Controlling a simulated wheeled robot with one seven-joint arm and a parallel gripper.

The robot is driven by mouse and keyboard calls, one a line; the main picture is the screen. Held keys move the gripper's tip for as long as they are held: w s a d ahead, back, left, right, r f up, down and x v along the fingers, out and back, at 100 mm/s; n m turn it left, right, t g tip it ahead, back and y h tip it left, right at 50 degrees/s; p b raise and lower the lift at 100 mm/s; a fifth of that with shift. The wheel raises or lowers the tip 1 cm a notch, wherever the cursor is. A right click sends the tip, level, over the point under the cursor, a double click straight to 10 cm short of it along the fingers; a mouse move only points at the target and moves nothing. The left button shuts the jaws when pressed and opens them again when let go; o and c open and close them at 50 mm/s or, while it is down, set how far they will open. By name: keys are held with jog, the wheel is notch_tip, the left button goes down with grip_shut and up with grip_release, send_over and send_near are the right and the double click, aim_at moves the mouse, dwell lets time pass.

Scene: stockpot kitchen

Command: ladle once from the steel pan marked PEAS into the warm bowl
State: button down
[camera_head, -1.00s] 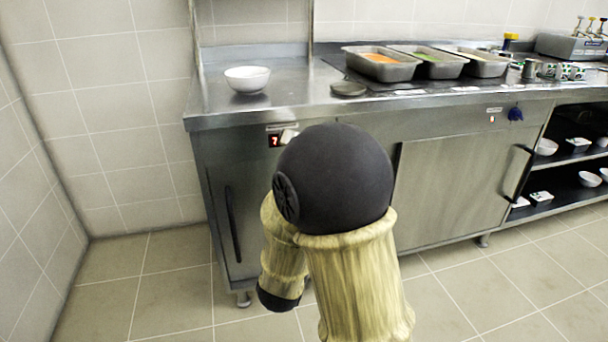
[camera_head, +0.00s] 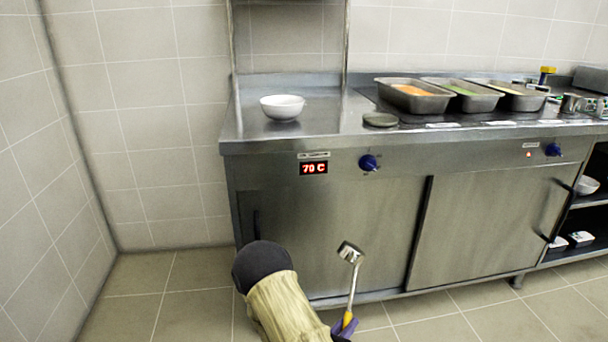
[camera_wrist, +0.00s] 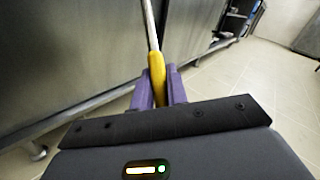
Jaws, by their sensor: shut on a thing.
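My gripper (camera_head: 345,327) is shut on the yellow handle of a steel ladle (camera_head: 350,252), low in front of the cabinet. The ladle's cup is up and stays below the counter top. The wrist view shows the yellow handle (camera_wrist: 157,72) between the purple fingers (camera_wrist: 160,92). A white bowl (camera_head: 282,108) stands at the left of the counter. A steel pan with green contents (camera_head: 462,98) is the middle one of three. Its marking is too small to read.
A pan with orange contents (camera_head: 412,98) and a pan with pale contents (camera_head: 516,96) flank the green one. A round dark disc (camera_head: 380,119) lies before them. A display (camera_head: 314,168) reads 70 C. Blue knobs (camera_head: 369,163) stick out of the front. Counter around the bowl is clear.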

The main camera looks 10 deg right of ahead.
jog(key=shift+s+d+f, duration=0.1)
jog(key=shift+f, duration=0.75)
notch_tip(320, 180, up, 12)
jog(key=p, duration=1.1)
jog(key=shift+f, duration=0.35)
